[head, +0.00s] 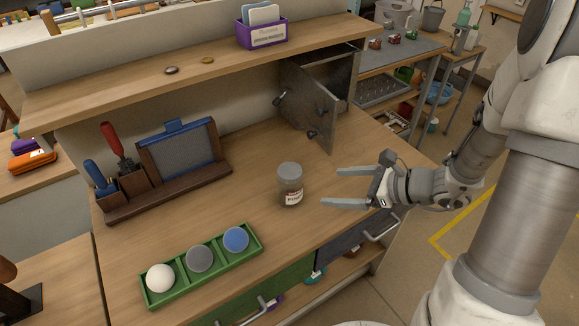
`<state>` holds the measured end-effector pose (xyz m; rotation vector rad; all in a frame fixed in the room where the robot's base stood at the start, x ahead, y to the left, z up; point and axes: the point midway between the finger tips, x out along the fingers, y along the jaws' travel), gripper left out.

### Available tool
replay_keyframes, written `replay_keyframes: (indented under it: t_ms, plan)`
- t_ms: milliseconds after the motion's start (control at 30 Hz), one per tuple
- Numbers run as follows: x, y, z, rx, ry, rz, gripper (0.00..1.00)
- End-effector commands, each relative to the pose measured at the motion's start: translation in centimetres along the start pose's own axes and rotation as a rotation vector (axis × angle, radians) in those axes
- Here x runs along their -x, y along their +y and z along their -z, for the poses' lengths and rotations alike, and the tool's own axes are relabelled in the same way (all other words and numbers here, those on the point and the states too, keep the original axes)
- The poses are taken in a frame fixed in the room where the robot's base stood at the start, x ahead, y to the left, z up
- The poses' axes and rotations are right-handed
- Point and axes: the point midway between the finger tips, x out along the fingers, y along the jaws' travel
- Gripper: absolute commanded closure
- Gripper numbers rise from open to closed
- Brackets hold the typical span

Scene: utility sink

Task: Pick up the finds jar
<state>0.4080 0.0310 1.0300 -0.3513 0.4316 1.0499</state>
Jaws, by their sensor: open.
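The finds jar (290,184) stands upright on the wooden worktop near the middle of the head view. It is a small glass jar with a grey lid and a white label with dark lettering. My gripper (331,187) is just to the right of the jar. Its two fingers are spread apart and point left toward the jar, with nothing between them. The fingertips appear apart from the jar.
A green tray (204,264) with three balls lies front left of the jar. A wooden tool holder (170,190) stands at the left. Behind the jar, a metal cabinet door (310,107) hangs open beneath the shelf (200,88). Bare worktop surrounds the jar.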

Motion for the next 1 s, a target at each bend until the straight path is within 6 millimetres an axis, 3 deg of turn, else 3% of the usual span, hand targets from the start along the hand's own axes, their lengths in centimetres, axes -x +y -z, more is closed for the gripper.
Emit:
replay_keyframes:
  t_ms: [267, 700, 1000]
  plan:
    - [-0.9, -1.4, 1.6, -0.122, -0.022, 0.058, 0.00]
    - [-9.9, -1.9, 1.5, -0.119, -0.022, 0.055, 0.00]
    - [-12.6, -2.1, 1.4, -0.118, -0.021, 0.058, 0.00]
